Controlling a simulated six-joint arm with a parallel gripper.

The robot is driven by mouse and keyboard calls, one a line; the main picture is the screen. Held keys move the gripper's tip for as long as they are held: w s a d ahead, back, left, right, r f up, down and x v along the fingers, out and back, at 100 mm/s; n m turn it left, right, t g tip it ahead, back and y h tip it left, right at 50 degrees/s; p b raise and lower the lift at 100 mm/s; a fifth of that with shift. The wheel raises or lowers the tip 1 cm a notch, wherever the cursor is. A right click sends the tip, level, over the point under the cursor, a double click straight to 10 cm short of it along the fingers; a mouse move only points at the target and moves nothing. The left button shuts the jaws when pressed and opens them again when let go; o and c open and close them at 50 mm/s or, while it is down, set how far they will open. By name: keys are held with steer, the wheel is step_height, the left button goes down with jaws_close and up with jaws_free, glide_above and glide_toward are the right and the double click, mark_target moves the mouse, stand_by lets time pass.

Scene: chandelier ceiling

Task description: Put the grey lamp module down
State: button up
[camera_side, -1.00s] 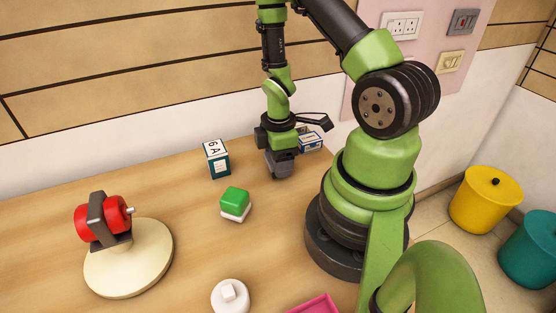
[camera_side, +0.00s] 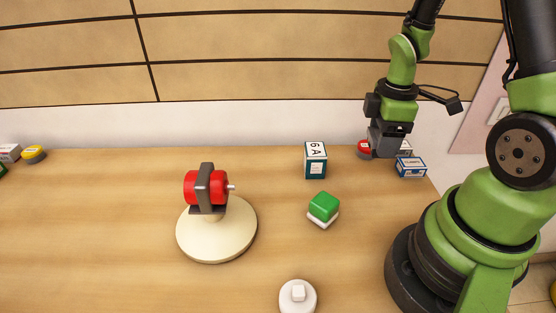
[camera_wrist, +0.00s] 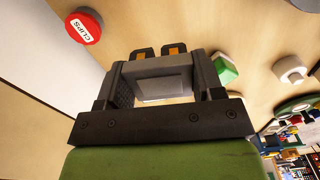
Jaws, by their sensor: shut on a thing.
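My gripper (camera_side: 390,128) is shut on the grey lamp module (camera_side: 384,145) at the back right of the table. The module hangs below the jaws, between a red tin and a blue and white box, partly covering things behind it. I cannot tell whether its underside touches the table. In the wrist view, my gripper (camera_wrist: 162,82) has a finger on either side of the grey module (camera_wrist: 158,66), which has two dark prongs with orange patches at its far end.
A red tin marked CLIPS (camera_wrist: 85,27) and a blue and white box (camera_side: 410,167) are close by. A 6A box (camera_side: 316,162), a green and white block (camera_side: 323,208), a white round piece (camera_side: 298,298) and a red lamp-like thing on a cream disc (camera_side: 190,240) stand further left.

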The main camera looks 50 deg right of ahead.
steer(key=shift+n, duration=0.4)
steer(key=w, duration=0.4)
steer(key=w+a, duration=0.1)
steer(key=w, duration=0.3)
steer(key=w+a, duration=0.1)
steer(key=w, duration=0.4)
steer(key=shift+a+f, duration=0.25)
steer(key=w+a, duration=0.5)
steer(key=w, duration=0.2)
glide_toward(256, 166)
step_height(256, 166, down, 6)
steer(key=shift+f, duration=0.1)
steer(key=shift+f, duration=0.15)
steer(key=o, duration=0.9)
